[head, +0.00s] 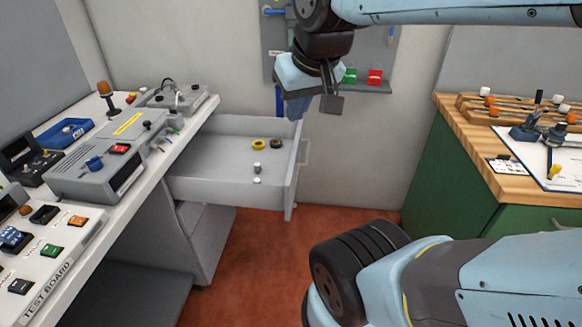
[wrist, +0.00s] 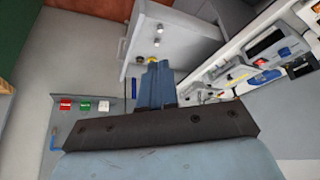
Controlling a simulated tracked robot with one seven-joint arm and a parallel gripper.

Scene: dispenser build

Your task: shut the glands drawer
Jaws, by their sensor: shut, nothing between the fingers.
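The open drawer (head: 225,187) sticks out to the right from under the left workbench in the head view. It holds a yellow ring, a dark ring and small metal fittings (head: 257,168). Its front panel (head: 291,185) faces right and carries a pale handle (head: 304,152). My gripper (head: 296,108) is shut and empty, pointing down by the drawer's far front corner; I cannot tell whether it touches. In the wrist view my shut fingers (wrist: 157,70) appear beside the drawer (wrist: 172,35), with its handle (wrist: 122,47) to their left. No label on the drawer is readable.
The left workbench (head: 170,160) bears a grey device (head: 105,165) and a test board (head: 50,255). A wall panel (head: 355,75) with a shelf of coloured blocks is behind my gripper. A green bench with a wooden top (head: 470,150) stands right. Red floor (head: 265,250) between is clear.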

